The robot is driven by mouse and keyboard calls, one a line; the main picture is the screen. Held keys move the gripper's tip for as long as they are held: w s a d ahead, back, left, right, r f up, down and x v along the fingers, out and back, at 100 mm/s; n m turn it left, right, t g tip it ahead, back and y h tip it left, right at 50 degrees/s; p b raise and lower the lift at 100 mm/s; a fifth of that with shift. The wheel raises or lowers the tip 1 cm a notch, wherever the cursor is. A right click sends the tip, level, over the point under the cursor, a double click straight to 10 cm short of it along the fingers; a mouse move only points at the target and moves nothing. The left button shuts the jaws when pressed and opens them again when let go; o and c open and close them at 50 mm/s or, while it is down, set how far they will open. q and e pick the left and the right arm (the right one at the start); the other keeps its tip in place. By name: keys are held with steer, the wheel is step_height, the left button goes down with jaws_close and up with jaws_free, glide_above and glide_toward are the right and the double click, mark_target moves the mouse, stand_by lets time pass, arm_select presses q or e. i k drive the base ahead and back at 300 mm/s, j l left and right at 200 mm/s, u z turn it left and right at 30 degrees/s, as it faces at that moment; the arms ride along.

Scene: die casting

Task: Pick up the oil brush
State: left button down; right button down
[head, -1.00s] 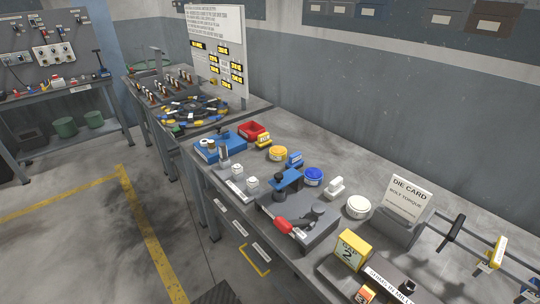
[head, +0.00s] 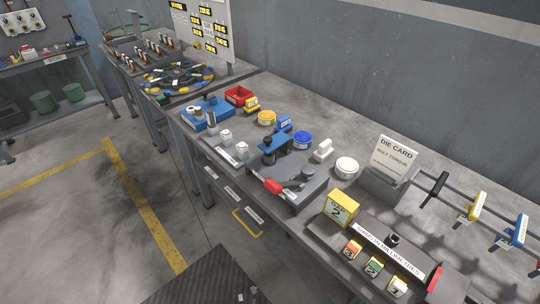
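I cannot tell for sure which object is the oil brush. A small white item with a raised top (head: 323,150) stands on the bench behind the grey die block, near a white round tin (head: 346,168). Tools with a black handle (head: 434,189), a yellow handle (head: 472,207) and a blue handle (head: 512,232) hang on a rail at the right. Neither of my grippers is in view.
The long grey bench (head: 265,95) runs from upper left to lower right against the wall. It also bears a die card sign (head: 396,153), a yellow box (head: 341,208), a blue tray (head: 207,114) and a red bin (head: 238,95). Open floor lies left of it.

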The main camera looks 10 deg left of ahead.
mark_target(252, 106)
steer(key=i+j+z, duration=0.2)
steer(key=j+z, duration=0.25)
steer(key=j, duration=0.65)
steer(key=j+z, duration=0.45)
steer(key=j, duration=0.6)
steer(key=k+j+z, duration=0.1)
steer(key=j+z, duration=0.35)
steer(key=j, duration=0.7)
